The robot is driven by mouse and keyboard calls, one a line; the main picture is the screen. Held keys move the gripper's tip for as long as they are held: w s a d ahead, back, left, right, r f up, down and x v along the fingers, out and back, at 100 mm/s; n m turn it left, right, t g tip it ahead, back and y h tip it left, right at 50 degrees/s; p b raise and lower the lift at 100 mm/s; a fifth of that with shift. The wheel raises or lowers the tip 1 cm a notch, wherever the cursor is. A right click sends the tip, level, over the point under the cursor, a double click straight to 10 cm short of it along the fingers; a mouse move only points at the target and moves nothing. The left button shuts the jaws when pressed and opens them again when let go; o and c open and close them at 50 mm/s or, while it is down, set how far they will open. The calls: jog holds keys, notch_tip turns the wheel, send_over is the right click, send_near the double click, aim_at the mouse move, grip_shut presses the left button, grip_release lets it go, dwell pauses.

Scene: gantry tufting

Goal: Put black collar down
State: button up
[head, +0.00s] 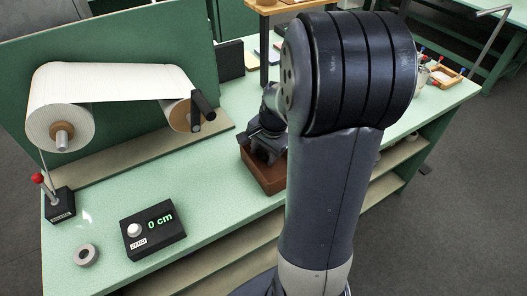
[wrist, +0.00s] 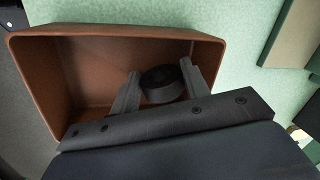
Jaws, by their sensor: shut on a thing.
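In the wrist view my gripper (wrist: 161,78) is shut on a small dark round piece, the black collar (wrist: 160,84), which sits between the two grey fingers. The collar shows against the inside of an open brown box (wrist: 110,30). I cannot tell whether it touches the box floor. In the head view my gripper (head: 264,150) is down at the brown box (head: 262,180) on the green bench, partly hidden by my arm. The collar is hidden there.
A paper roll stand (head: 110,85) fills the bench's left back. A black display box (head: 153,229) reads 0 cm. A grey ring (head: 87,254) lies near the front left, beside a red-knobbed lever (head: 58,200). The bench between the display and the brown box is clear.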

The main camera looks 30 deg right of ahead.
jog(key=o, duration=0.7)
jog(key=p+v, duration=0.1)
jog(key=v, duration=1.1)
jog(key=shift+r, duration=0.15)
